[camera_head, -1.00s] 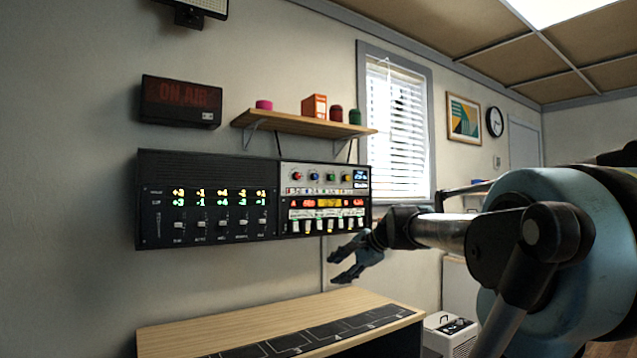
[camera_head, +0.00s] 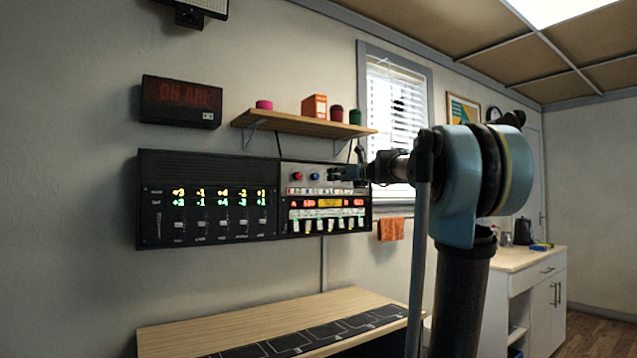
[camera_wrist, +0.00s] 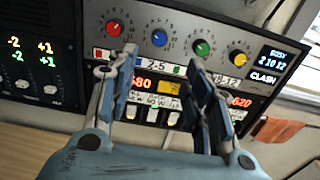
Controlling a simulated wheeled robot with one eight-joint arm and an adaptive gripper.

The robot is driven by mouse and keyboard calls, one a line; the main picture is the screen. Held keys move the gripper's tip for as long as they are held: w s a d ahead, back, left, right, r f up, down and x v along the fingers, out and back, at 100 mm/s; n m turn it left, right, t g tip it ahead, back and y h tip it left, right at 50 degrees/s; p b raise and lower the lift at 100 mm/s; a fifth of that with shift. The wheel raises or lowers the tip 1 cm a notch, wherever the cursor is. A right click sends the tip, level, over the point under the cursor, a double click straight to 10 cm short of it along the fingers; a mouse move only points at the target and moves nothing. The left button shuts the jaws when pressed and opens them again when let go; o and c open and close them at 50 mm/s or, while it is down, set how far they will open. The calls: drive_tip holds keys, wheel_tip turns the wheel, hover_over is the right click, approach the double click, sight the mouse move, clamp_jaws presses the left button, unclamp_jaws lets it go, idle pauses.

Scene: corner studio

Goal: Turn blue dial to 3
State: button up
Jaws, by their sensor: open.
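The blue dial (camera_head: 314,176) is on the light panel of the wall-mounted rack, beside the red dial (camera_head: 298,176). In the wrist view the blue dial (camera_wrist: 159,38) stands between the red dial (camera_wrist: 115,28) and the green dial (camera_wrist: 202,48), with the yellow dial (camera_wrist: 237,58) further right. Its scale marks are too small to read. My gripper (camera_wrist: 162,60) is open and empty, its fingertips spread just below the blue dial, left and right of it. In the head view my gripper (camera_head: 334,173) hides the green and yellow dials.
Below the dials are a row of labels, lit displays and white keys (camera_wrist: 158,113). A small screen (camera_wrist: 267,64) at right shows "CLASH". The dark fader panel (camera_head: 207,200) is at left. A shelf (camera_head: 300,124) hangs above; a wooden desk (camera_head: 250,318) stands below.

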sight(317, 177)
drive_tip(key=x, duration=1.4)
drive_tip(key=shift+w+a, duration=0.1)
drive_tip(key=shift+a, duration=0.05)
drive_tip(key=c, duration=1.1)
